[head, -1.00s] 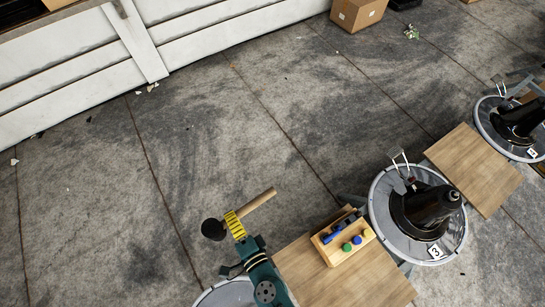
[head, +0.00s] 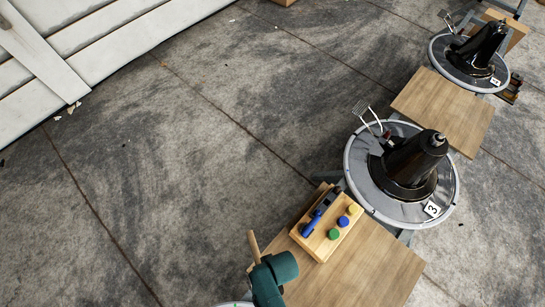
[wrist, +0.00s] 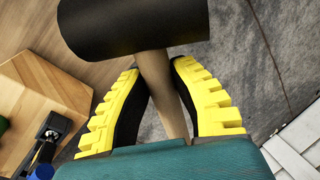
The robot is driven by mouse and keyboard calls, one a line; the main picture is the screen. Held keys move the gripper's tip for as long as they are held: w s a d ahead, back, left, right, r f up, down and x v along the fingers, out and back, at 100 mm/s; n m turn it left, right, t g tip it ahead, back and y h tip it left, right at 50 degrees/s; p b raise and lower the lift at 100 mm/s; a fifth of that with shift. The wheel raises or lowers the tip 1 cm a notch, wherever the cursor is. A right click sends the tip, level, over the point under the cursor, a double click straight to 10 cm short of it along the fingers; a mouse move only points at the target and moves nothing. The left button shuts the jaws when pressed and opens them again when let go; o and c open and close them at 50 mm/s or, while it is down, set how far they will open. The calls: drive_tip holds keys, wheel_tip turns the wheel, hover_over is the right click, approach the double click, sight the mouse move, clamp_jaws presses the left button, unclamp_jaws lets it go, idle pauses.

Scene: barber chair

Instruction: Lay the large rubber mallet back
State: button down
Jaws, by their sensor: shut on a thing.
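The large rubber mallet has a black cylindrical head (wrist: 130,24) and a pale wooden handle (wrist: 158,95). In the wrist view my gripper (wrist: 156,68), with yellow ridged fingers, is shut around the handle just below the head. In the head view only the handle end (head: 254,245) shows, sticking up beside my teal arm. The arm hides the mallet's head and my gripper there. The mallet is near the left edge of a wooden board (head: 385,275). Whether it touches the board cannot be told.
A wooden block (head: 319,247) on the board holds a blue-and-black tool (head: 323,210), a green cap and other coloured caps. To its right stands a round base marked 3 (head: 366,192) with a black cone. Another board (head: 440,112) and base lie beyond. Open concrete floor is left.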

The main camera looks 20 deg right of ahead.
drive_tip(key=s+d+f+n+h+b, duration=0.35)
drive_tip(key=s+f+b, duration=0.25)
drive_tip(key=f, duration=0.5)
drive_tip(key=n+h+b, duration=0.2)
drive_tip(key=b, duration=0.3)
hover_over(295, 285)
drive_tip(key=a+x, duration=0.1)
drive_tip(key=x, duration=0.4)
drive_tip(key=shift+s+a+f+t+y+p, duration=0.1)
drive_tip(key=shift+s+a+t+y+p, duration=0.1)
drive_tip(key=shift+t+y+p, duration=0.15)
wheel_tip(295, 285, down, 9)
drive_tip(key=b, duration=0.5)
drive_tip(key=shift+f+b, duration=0.1)
drive_tip(key=shift+b, duration=0.3)
drive_tip(key=c, duration=0.9)
unclamp_jaws()
